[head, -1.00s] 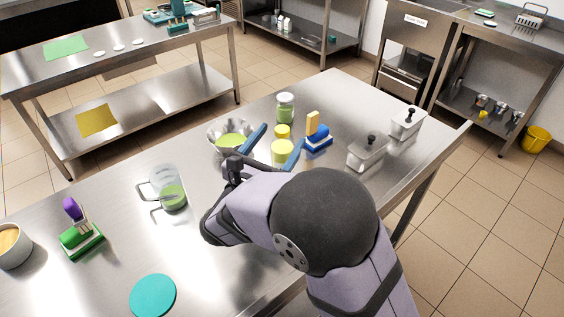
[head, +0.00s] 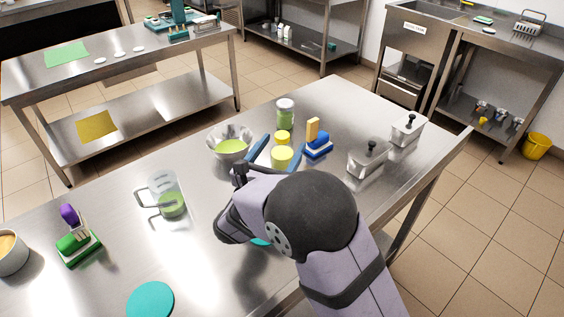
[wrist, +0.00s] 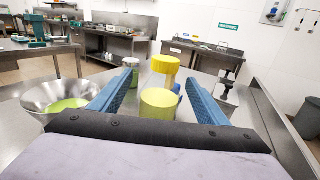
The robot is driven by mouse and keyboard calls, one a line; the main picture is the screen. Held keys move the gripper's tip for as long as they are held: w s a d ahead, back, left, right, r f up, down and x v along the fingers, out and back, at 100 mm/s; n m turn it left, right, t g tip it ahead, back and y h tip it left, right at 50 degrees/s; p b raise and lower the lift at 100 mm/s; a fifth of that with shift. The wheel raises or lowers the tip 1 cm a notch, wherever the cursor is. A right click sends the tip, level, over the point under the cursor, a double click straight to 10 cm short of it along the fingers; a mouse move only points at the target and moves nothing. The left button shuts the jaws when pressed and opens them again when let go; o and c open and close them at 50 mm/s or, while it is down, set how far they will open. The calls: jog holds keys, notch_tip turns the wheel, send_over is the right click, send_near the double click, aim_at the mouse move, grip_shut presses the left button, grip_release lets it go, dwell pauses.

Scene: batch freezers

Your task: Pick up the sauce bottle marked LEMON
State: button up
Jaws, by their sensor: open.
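A pale yellow cylindrical container (head: 282,158) stands on the steel table; I cannot read any LEMON marking. It also shows between my fingers in the wrist view (wrist: 160,103). A green-filled jar (head: 285,115) with a grey lid stands farther back. My gripper (wrist: 160,95) is open, its blue fingers on either side of the near container with gaps visible. The lower part of that container is hidden by my wrist.
A steel bowl of green contents (head: 230,147) is close to my left finger. A blue block with a yellow upright part (head: 317,146) stands to the right. Lidded steel containers (head: 368,158) are farther right.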

jog(key=shift+p+x, duration=0.65)
jog(key=shift+x, duration=1.45)
jog(key=shift+d+f, duration=0.1)
jog(key=shift+f, duration=0.05)
grip_shut()
